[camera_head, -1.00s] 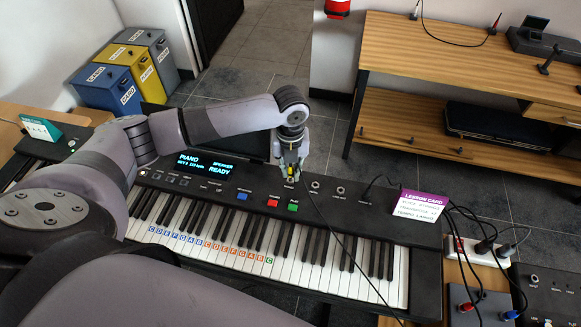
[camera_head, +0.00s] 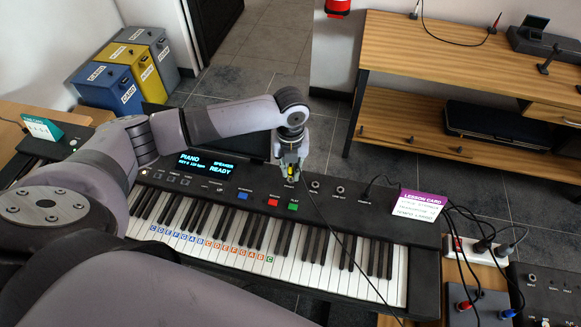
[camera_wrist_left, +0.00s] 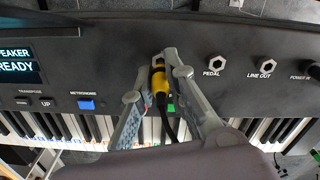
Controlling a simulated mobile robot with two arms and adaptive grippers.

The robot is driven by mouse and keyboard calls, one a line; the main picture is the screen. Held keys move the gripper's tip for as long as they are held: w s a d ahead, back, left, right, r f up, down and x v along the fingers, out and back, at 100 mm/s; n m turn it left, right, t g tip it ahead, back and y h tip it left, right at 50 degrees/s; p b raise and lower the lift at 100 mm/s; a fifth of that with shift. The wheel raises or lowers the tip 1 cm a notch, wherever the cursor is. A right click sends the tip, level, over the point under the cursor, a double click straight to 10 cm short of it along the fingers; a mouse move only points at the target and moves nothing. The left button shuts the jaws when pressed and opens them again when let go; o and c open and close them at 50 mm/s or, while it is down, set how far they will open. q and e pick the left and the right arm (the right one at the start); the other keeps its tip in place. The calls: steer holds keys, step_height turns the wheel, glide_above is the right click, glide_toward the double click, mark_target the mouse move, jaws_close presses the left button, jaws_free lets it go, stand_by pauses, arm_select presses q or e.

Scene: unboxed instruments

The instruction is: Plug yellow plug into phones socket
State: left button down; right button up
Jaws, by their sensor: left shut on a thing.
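My left gripper (camera_head: 291,166) is shut on the yellow plug (camera_wrist_left: 159,82), with the plug pointing down at the keyboard's top panel. Its black cable (camera_wrist_left: 168,125) trails toward the keys. The yellow body also shows between the fingers in the head view (camera_head: 291,174). The plug is over the socket row, left of the PEDAL socket (camera_wrist_left: 215,66) and LINE OUT socket (camera_wrist_left: 267,67). The fingers and plug hide the phones socket, so I cannot tell whether the tip is in it. My right gripper is not in view.
The piano keyboard (camera_head: 240,215) has a lit display reading READY (camera_head: 207,163). A lesson card (camera_head: 418,205) stands at its right end, near a power strip (camera_head: 478,250) with several black cables. A wooden shelf (camera_head: 450,70) stands behind at right.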

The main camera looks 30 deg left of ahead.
arm_select(q)
steer(key=shift+f+b, duration=0.55)
steer(key=shift+f, duration=0.5)
steer(key=shift+s+f, duration=0.1)
stand_by(0.4)
steer(key=c, duration=1.5)
jaws_free()
steer(key=shift+f, duration=0.1)
steer(key=shift+r, duration=0.3)
step_height(320, 180, up, 12)
steer(key=shift+f, duration=0.25)
